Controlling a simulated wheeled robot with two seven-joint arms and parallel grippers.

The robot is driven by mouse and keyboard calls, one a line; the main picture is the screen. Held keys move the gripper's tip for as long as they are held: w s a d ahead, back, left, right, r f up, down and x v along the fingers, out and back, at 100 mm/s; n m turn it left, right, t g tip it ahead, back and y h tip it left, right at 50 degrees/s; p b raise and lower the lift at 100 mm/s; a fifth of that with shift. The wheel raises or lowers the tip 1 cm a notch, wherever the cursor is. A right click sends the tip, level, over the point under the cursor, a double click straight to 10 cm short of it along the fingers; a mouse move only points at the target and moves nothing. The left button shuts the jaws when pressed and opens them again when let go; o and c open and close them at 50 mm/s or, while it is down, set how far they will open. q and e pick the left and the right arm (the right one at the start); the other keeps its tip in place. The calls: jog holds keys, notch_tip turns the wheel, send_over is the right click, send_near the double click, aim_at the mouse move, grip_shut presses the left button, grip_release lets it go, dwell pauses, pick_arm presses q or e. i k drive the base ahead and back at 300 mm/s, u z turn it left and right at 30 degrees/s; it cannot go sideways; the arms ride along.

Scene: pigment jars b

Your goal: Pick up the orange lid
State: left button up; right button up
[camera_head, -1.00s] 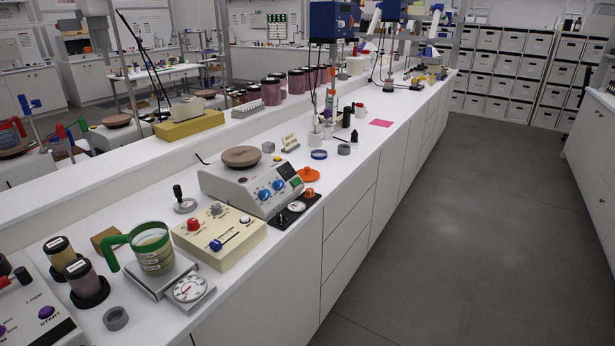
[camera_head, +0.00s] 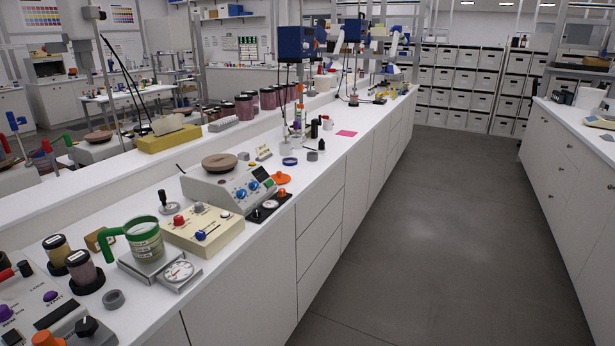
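The orange lid (camera_head: 281,178) lies on the white bench top, just right of the grey hot-plate device (camera_head: 228,190) with blue knobs. It is a small flat disc with a raised middle. Neither of my grippers shows in the head view.
A beige control box (camera_head: 202,230), a green-handled beaker (camera_head: 145,240) and a dial gauge (camera_head: 179,271) stand on the near bench. A blue ring (camera_head: 289,161) and grey ring (camera_head: 312,156) lie beyond the lid. The grey floor (camera_head: 430,240) right of the bench is clear.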

aim_at(279, 178)
jog(key=z, duration=0.8)
jog(key=i, duration=3.25)
jog(key=u, duration=1.15)
